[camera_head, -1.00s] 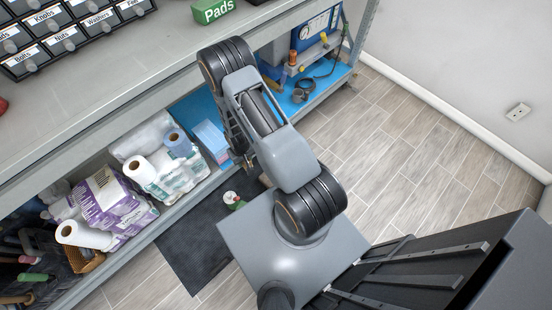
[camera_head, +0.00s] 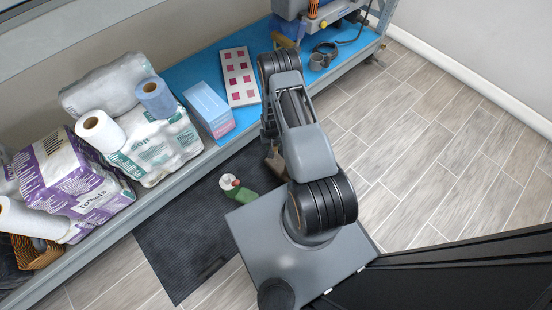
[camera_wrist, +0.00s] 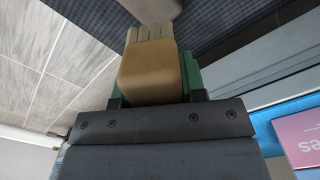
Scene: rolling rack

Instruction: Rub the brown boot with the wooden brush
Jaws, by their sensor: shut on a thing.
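My gripper (camera_wrist: 158,72) is shut on the wooden brush (camera_wrist: 148,82), a tan block with paler segments at its far end, in the wrist view. Green finger parts show beside it. A grey-brown shape (camera_wrist: 152,8) lies beyond the brush at the top edge of the wrist view, over the dark mat; it is cut off, and I cannot tell if it is the boot. In the head view, a brown shape (camera_head: 275,160), perhaps the brown boot, shows beside my arm at the mat's edge, partly hidden. My arm hides the gripper there. Contact between brush and boot cannot be seen.
A green object with a white and red top (camera_head: 235,188) is on the dark mat (camera_head: 170,250). Open floor lies right.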

